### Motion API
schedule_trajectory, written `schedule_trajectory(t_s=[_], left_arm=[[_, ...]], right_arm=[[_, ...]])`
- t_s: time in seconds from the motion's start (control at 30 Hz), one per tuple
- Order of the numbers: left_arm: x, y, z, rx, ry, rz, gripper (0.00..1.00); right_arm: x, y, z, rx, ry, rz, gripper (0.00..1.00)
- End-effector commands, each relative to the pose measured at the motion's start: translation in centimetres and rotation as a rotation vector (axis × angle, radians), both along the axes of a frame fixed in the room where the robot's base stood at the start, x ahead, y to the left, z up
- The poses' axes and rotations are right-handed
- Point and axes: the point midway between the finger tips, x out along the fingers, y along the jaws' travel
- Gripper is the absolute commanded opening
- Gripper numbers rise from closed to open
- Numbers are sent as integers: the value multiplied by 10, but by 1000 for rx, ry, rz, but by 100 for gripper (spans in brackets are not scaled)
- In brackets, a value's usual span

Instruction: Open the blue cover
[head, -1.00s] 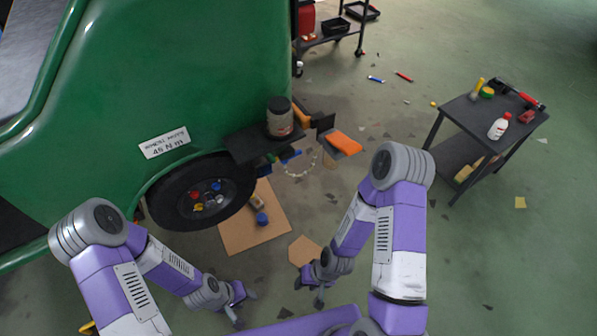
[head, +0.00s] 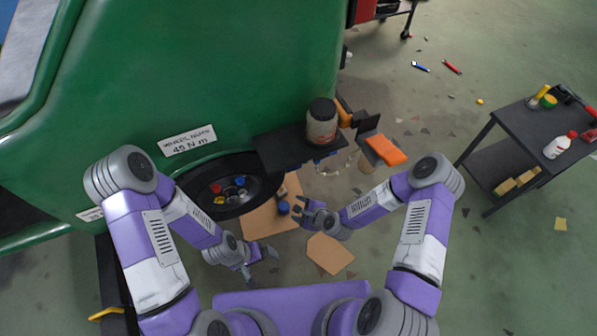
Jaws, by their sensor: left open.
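A small round blue piece (head: 284,207), which may be the blue cover, shows on the cardboard sheet (head: 262,226) below the green vehicle's wheel (head: 222,200). What it belongs to is too small to tell. A blue wheel nut (head: 240,181) also shows among coloured ones on the wheel. My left gripper (head: 266,262) is open and empty, low over the floor in front of the cardboard. My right gripper (head: 304,212) points left, just right of the blue piece in the picture. Its fingers look apart, with nothing seen between them; I cannot tell whether it touches the piece.
A dark shelf (head: 280,150) with a jar (head: 322,122) juts from the green vehicle (head: 220,80) above the work area. A dark cart (head: 516,130) with tools stands at right. Open floor lies between.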

Motion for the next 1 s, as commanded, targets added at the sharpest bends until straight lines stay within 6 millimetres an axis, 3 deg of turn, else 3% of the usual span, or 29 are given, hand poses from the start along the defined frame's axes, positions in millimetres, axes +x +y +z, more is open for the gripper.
schedule_trajectory(t_s=[0.1, 0.2, 0.4, 1.0], left_arm=[[0, 0, -6, 0, -1, 0, 100], [0, 0, -8, 0, -1, 0, 100], [0, 0, -10, 0, -1, 0, 100], [0, 0, -29, 0, -1, 0, 100]], right_arm=[[37, -6, 2, 248, 15, -288, 63], [61, -15, 7, 436, 20, -477, 63], [86, -30, 15, 668, 22, -679, 63], [151, -12, -11, 707, 23, -707, 63]])
